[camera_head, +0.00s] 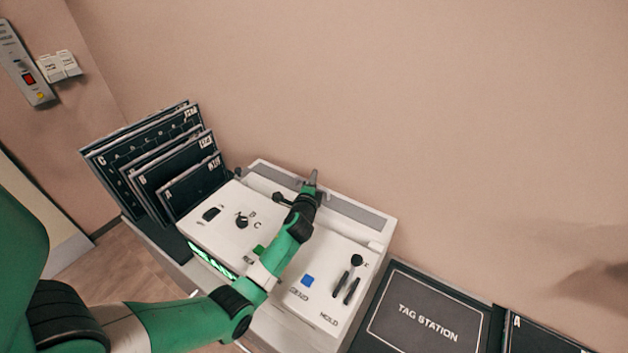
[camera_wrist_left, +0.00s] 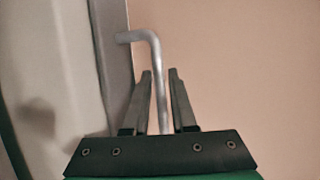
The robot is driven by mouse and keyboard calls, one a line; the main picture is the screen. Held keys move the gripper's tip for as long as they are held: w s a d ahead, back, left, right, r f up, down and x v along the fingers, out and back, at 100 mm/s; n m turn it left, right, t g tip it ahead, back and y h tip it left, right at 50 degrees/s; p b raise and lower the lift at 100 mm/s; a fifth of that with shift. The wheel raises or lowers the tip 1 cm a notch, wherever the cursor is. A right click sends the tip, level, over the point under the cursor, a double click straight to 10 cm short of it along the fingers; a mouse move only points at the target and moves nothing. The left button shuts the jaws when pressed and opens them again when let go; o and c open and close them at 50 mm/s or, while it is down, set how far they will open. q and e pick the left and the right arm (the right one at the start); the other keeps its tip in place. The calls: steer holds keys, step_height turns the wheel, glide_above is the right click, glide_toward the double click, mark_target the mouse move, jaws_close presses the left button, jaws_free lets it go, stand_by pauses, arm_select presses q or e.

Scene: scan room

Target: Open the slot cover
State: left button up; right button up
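The white console (camera_head: 325,253) stands against the wall, with a long grey strip (camera_head: 357,211) along its back edge. I cannot tell for sure whether this strip is the slot cover. My left gripper (camera_head: 311,183) reaches across the console to its back edge. In the left wrist view, a bent grey metal handle (camera_wrist_left: 157,62) comes out of a pale panel edge (camera_wrist_left: 115,60) and runs down between the fingers of my left gripper (camera_wrist_left: 159,78). The fingers are open around the handle, with a small gap on each side. My right gripper is out of view.
Dark lettered boards (camera_head: 165,160) stand in a rack left of the console. A dark TAG STATION board (camera_head: 427,318) lies to its right. The console top has a blue button (camera_head: 307,281), a green button and several black knobs and levers.

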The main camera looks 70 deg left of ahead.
arm_select(q)
steer(key=shift+s+d+r, duration=0.1)
steer(key=shift+s+d, duration=0.05)
steer(key=shift+d, duration=0.1)
steer(key=p+v, duration=0.3)
steer(key=v, duration=0.8)
